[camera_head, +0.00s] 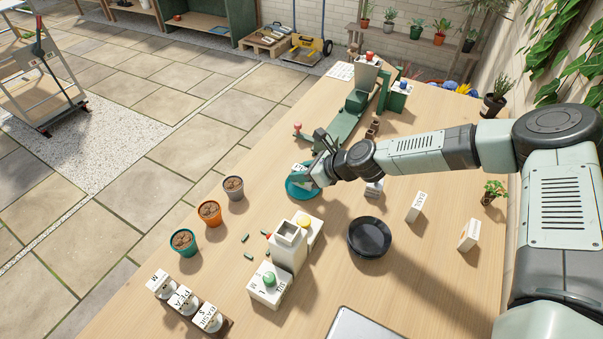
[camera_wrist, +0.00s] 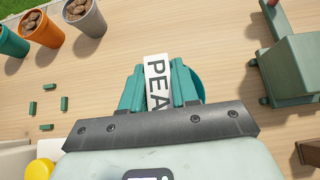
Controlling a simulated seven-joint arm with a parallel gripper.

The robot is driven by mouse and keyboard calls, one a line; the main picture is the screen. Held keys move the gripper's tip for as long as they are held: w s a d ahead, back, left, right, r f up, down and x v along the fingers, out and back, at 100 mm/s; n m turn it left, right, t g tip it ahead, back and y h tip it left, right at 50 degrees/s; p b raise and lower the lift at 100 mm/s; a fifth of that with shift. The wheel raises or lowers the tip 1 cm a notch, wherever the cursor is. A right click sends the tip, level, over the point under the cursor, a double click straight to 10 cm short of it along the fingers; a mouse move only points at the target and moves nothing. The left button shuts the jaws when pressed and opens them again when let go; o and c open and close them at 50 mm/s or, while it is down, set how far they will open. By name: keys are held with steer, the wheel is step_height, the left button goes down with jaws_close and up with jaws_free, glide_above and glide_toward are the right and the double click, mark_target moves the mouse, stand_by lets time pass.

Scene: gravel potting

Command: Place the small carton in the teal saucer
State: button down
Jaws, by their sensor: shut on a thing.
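My gripper (camera_head: 309,174) is shut on a small white carton (camera_wrist: 157,82) with black letters reading "PEA"; its fingers (camera_wrist: 160,90) press on both sides of it. The carton shows only as a small white patch (camera_head: 299,168) in the head view. The teal saucer (camera_head: 294,194) lies on the table under my gripper, partly hidden by it. In the wrist view, the saucer's edge (camera_wrist: 199,84) shows to the right of the carton, behind a finger. I cannot tell whether the carton touches the saucer.
A black saucer (camera_head: 355,241) and white cartons (camera_head: 415,208) (camera_head: 468,236) stand to the right. A white dispenser (camera_head: 289,248) stands in front. Grey (camera_head: 234,192), orange (camera_head: 210,216) and teal (camera_head: 185,245) pots line the left edge. A green machine (camera_head: 352,107) stands behind.

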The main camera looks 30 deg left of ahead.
steer(key=shift+f, duration=0.35)
steer(key=c, duration=0.8)
jaws_free()
steer(key=shift+f, duration=0.1)
steer(key=shift+c, duration=0.2)
steer(key=shift+r, duration=0.2)
steer(key=v, duration=0.7)
steer(key=shift+d, duration=0.2)
steer(key=shift+r, duration=0.1)
